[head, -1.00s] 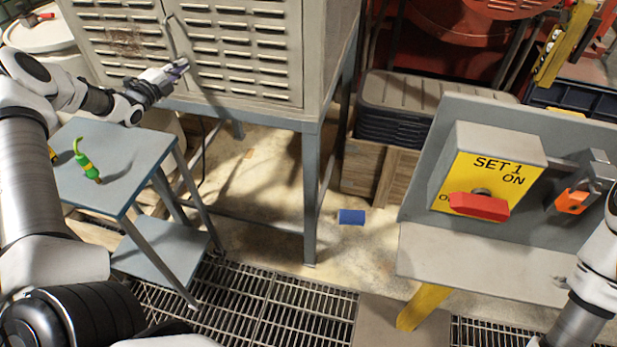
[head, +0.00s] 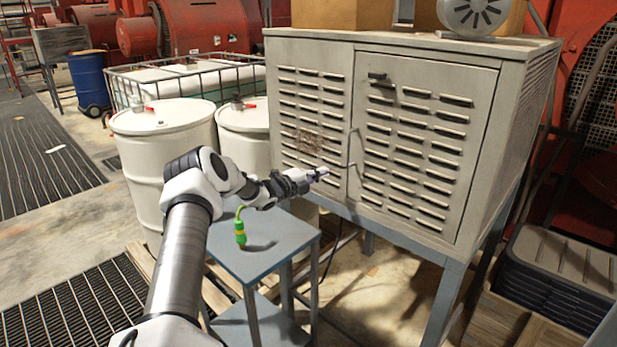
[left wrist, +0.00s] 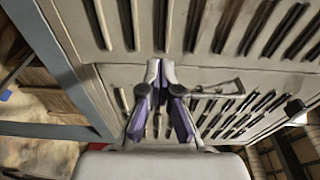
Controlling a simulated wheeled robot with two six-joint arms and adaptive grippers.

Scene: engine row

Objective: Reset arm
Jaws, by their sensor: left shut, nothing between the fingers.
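My left gripper (head: 322,172) is in front of the louvred metal cabinet (head: 390,58), near the seam between its doors. In the left wrist view its purple-lined fingers (left wrist: 160,66) are together at the tips, with nothing held. The cabinet's slotted front (left wrist: 85,50) fills much of that view. A thin door handle (head: 354,146) stands just right of the fingertips in the head view. Whether the fingers touch the cabinet I cannot tell. My right gripper is out of view.
White drums (head: 160,125) stand behind the arm. Stacked dark lids (head: 560,265) are at lower right. Open floor lies at left.

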